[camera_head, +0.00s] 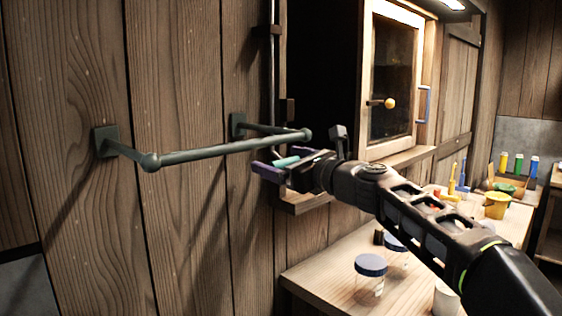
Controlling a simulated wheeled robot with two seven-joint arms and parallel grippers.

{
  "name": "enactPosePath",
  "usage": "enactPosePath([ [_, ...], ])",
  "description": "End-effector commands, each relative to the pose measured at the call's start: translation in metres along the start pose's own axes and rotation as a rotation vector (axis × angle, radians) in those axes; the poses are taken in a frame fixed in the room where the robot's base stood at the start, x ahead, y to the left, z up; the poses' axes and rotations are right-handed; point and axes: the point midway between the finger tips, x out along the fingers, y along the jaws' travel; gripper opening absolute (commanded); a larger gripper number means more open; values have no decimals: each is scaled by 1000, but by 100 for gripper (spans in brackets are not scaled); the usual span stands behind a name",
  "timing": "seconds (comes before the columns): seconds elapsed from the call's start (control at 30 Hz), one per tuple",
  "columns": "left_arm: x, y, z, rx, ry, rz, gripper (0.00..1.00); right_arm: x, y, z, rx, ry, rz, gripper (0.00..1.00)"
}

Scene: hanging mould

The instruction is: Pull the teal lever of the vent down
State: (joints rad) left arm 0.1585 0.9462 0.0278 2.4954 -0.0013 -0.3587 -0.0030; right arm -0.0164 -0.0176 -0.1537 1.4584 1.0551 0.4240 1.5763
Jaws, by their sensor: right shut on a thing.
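The teal lever (286,161) shows as a short teal piece at the lower end of a thin vertical rod, beside the dark opening in the wooden wall. My right gripper (268,169) reaches in from the lower right, and its purple-tipped fingers are shut on the teal lever. Much of the lever is hidden by the fingers and the gripper body. The thin metal rod (272,80) runs up the wall above it. The vent itself cannot be made out clearly. My left gripper is not in view.
A dark green rail (225,148) juts from the wall just left of my right gripper. A wooden window (365,80) with a yellow knob (389,103) stands behind. Below, a table (325,283) bears a lidded jar (370,278) and a yellow bucket (497,205).

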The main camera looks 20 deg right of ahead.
Motion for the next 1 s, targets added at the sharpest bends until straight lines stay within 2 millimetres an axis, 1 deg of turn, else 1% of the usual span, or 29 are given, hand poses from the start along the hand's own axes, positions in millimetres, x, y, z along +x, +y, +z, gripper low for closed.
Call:
enactPosePath([
  [0.03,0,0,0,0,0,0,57,1,3,-1,2,1,9,18],
  [0.17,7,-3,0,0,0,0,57,1,5,-9,2,2,10,18],
  [0.3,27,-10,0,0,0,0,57,1,10,-33,2,3,11,18],
  [0.43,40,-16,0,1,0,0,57,1,13,-48,3,1,11,18],
  [0.77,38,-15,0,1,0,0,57,1,12,-46,2,-1,10,18],
  [0.8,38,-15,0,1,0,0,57,1,12,-45,3,-2,10,93],
  [0.9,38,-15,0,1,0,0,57,1,12,-45,2,-2,9,100],
  [1.0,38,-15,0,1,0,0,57,1,11,-46,1,-1,7,100],
])
